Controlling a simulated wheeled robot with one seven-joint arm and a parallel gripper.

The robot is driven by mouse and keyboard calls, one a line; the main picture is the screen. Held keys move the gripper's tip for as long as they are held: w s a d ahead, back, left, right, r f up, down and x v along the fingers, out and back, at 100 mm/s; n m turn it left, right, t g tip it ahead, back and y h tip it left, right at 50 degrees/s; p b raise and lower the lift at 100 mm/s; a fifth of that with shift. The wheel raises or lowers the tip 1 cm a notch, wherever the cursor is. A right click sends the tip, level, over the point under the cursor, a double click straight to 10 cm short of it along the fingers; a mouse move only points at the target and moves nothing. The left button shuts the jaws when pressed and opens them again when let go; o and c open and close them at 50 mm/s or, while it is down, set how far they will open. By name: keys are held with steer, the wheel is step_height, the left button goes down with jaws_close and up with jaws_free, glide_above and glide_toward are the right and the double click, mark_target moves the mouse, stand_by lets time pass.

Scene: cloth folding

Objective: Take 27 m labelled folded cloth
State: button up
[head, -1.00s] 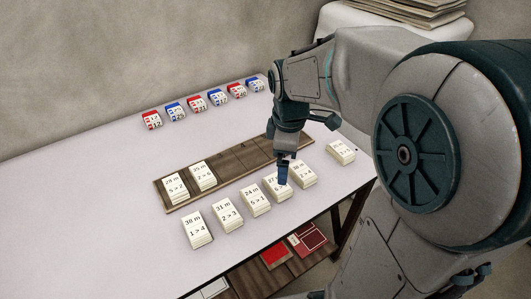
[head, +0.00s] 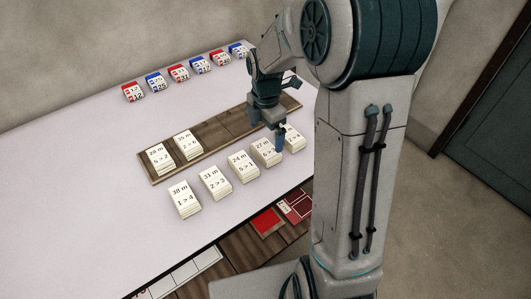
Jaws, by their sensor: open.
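The folded cloth labelled 27 (head: 264,153) is a small white stack in the front row on the table. My gripper (head: 279,153) is open and points down at the right side of this cloth, partly covering it. I cannot tell whether the fingers touch it or are around it.
A wooden board (head: 225,128) behind the row holds two labelled cloths (head: 160,159) at its left; its right part is bare. Red and blue labelled stacks (head: 179,74) line the table's back. A lower shelf (head: 240,250) holds red items. My arm hides the table's right end.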

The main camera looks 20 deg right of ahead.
mark_target(266, 148)
steer(key=f+b, duration=0.1)
steer(key=f, duration=0.6)
steer(key=shift+s+f, duration=0.1)
steer(key=shift+s, duration=0.1)
steer(key=c, duration=0.8)
